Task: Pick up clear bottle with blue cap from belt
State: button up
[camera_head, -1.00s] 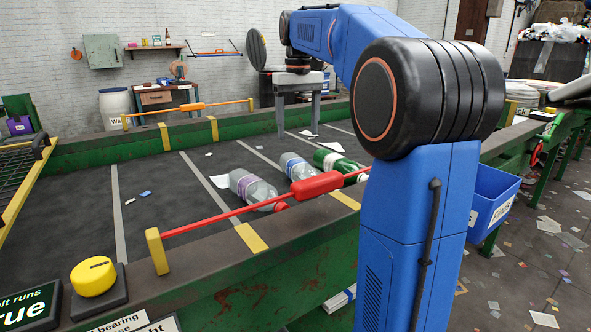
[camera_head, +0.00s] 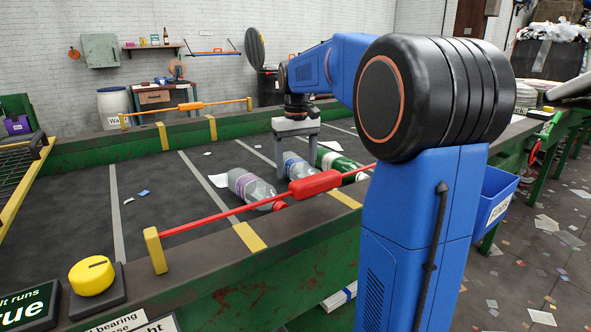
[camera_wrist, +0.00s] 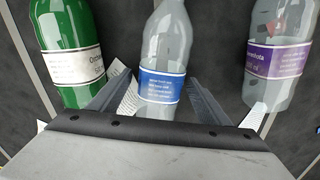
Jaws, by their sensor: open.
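A clear bottle with a blue label (camera_head: 294,167) lies on the belt between two other bottles. In the wrist view the same blue-label bottle (camera_wrist: 160,75) lies between my fingers. Its cap is hidden behind the red bar in the head view and out of frame in the wrist view. My gripper (camera_head: 297,163) is open and points down over this bottle, one finger on each side. In the wrist view my gripper (camera_wrist: 158,85) shows a gap between each finger and the bottle. I cannot tell the exact finger height above the belt.
A clear bottle with a purple label (camera_head: 250,187) and red cap lies to the left. A green bottle (camera_head: 340,163) lies to the right. Paper scraps lie nearby on the belt (camera_head: 80,215). A red bar (camera_head: 315,187) runs along the near edge. A blue bin (camera_head: 497,193) stands right.

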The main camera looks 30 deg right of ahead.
jog(key=shift+f, duration=0.3)
jog(key=shift+c, duration=0.4)
jog(key=c, duration=1)
jog(key=shift+r, duration=0.1)
jog(key=shift+c, duration=0.2)
